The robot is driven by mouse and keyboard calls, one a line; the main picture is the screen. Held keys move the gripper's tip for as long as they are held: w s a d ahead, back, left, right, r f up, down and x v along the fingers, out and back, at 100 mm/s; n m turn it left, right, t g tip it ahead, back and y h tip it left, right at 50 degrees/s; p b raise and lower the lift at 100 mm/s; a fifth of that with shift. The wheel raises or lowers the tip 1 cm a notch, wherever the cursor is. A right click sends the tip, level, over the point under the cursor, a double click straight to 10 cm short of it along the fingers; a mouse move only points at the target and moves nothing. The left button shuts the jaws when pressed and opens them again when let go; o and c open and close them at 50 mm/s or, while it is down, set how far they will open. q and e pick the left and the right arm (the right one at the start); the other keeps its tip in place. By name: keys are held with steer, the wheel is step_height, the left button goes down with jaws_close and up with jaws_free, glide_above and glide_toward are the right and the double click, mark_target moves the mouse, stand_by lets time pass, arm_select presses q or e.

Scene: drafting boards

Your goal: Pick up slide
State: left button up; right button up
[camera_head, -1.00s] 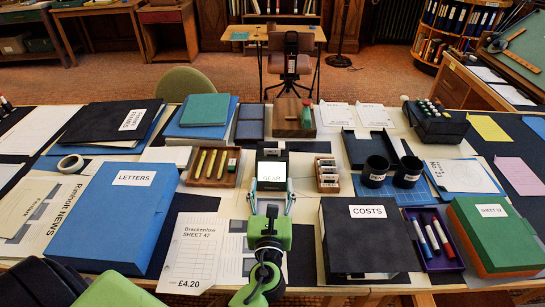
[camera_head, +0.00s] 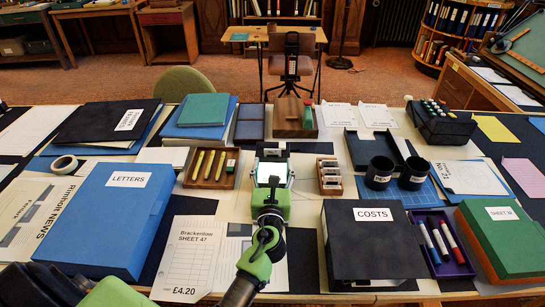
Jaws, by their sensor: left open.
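A small wooden box (camera_head: 329,183) holds several upright slides (camera_head: 328,165) in the middle of the table. They are too small to tell apart. A dark box-like thing with a bright white face (camera_head: 272,174) sits to the left of the slide box; its lettering is no longer readable. My left gripper (camera_head: 272,168) is open, its fingertips at either side of this white face. I cannot tell whether it touches it. The gripper hides part of the dark thing and is apart from the slide box. My right gripper is not in view.
A wooden pen tray (camera_head: 231,183) is left of the gripper. Two black cups (camera_head: 378,174) stand right of the slide box. A blue LETTERS box (camera_head: 105,220) and a black COSTS box (camera_head: 370,250) flank the arm.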

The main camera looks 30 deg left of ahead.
mark_target(273, 151)
arm_select(q)
steer(key=x, duration=0.4)
steer(key=shift+w+a+r+b, duration=0.1)
steer(key=shift+w+a+b, duration=0.15)
steer(key=shift+a+b, duration=0.05)
steer(key=shift+s, duration=0.1)
steer(key=shift+c, duration=0.4)
steer(key=c, duration=0.8)
steer(key=shift+r, duration=0.1)
